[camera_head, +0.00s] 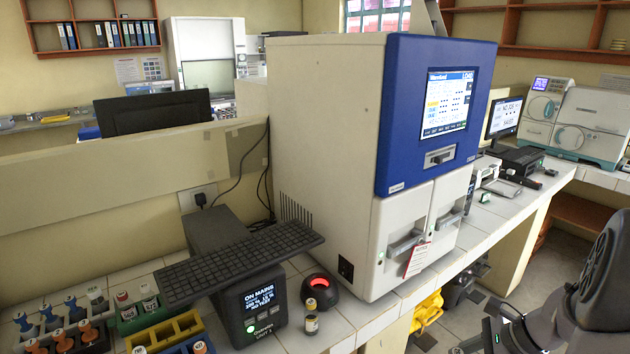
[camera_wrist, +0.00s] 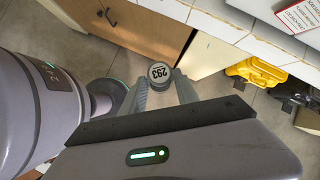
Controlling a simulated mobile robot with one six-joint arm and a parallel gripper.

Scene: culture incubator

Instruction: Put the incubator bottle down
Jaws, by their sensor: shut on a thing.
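The incubator bottle (camera_wrist: 160,74) is between the fingers of my gripper (camera_wrist: 163,88) in the wrist view. In the head view my arm is at the lower right, in front of the bench; the held bottle cannot be made out there.
A blue and white machine (camera_head: 350,150) stands on the tiled bench. Left of it are a glowing red scanner (camera_head: 320,290), a small bottle (camera_head: 311,324), a display unit (camera_head: 262,308), a keyboard (camera_head: 240,258) and colored racks (camera_head: 175,332) with bottles. Yellow items (camera_wrist: 250,71) lie under the bench.

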